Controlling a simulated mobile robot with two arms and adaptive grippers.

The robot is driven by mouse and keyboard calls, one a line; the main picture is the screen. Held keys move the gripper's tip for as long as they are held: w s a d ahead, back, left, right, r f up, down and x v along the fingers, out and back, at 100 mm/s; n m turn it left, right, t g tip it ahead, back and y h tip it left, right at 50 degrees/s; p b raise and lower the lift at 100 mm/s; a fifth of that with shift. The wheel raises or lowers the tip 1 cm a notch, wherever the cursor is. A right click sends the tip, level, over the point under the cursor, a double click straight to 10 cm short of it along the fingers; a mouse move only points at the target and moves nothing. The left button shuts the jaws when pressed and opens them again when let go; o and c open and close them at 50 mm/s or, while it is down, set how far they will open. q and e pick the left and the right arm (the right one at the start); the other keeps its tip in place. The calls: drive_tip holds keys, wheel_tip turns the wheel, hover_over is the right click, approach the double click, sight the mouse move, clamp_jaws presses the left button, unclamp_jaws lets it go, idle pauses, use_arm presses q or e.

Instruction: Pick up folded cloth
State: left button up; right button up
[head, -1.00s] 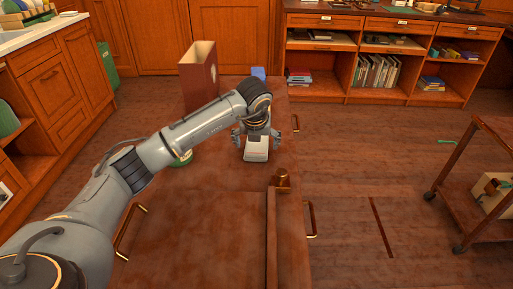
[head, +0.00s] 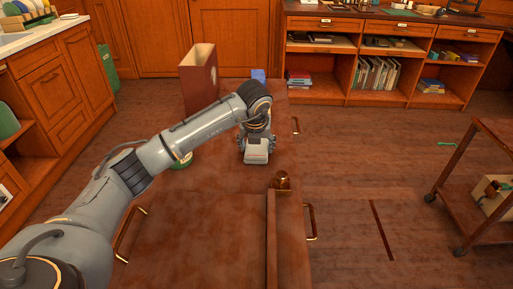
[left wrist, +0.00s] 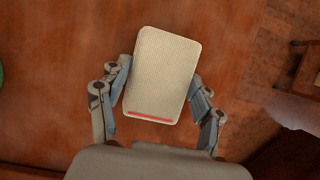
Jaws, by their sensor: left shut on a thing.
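The folded cloth (head: 257,152) is a small pale, rounded rectangular pad on the brown wooden surface in the head view. In the left wrist view the cloth (left wrist: 163,72) shows a woven texture and a red stripe near its lower edge. My left gripper (head: 257,140) is at the cloth from above. In the left wrist view its two fingers (left wrist: 160,92) are on opposite sides of the cloth, shut on it. I cannot tell whether the cloth is clear of the surface. My right gripper is not in view.
A tall dark red box (head: 199,78) stands behind on the left of the surface, with a blue item (head: 258,75) near it. A green round thing (head: 182,162) is partly behind my arm. A brass knob-like piece (head: 282,181) stands nearer. A trolley (head: 488,190) is at right.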

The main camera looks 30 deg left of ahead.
sight(256, 147)
use_arm(q)
drive_tip(key=shift+r, duration=0.15)
wheel_tip(256, 147, up, 4)
drive_tip(key=shift+s+r+p, duration=0.1)
drive_tip(key=shift+s+p, duration=0.05)
drive_tip(key=shift+p, duration=0.25)
drive_tip(key=s+r, duration=0.3)
drive_tip(key=r, duration=0.1)
drive_tip(key=shift+s+a, duration=0.3)
drive_tip(key=s+a+r, duration=0.1)
drive_tip(key=s+r, duration=0.4)
drive_tip(key=s, duration=0.5)
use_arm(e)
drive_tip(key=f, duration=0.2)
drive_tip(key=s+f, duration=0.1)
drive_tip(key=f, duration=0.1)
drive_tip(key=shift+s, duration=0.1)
use_arm(q)
drive_tip(key=shift+a, duration=0.1)
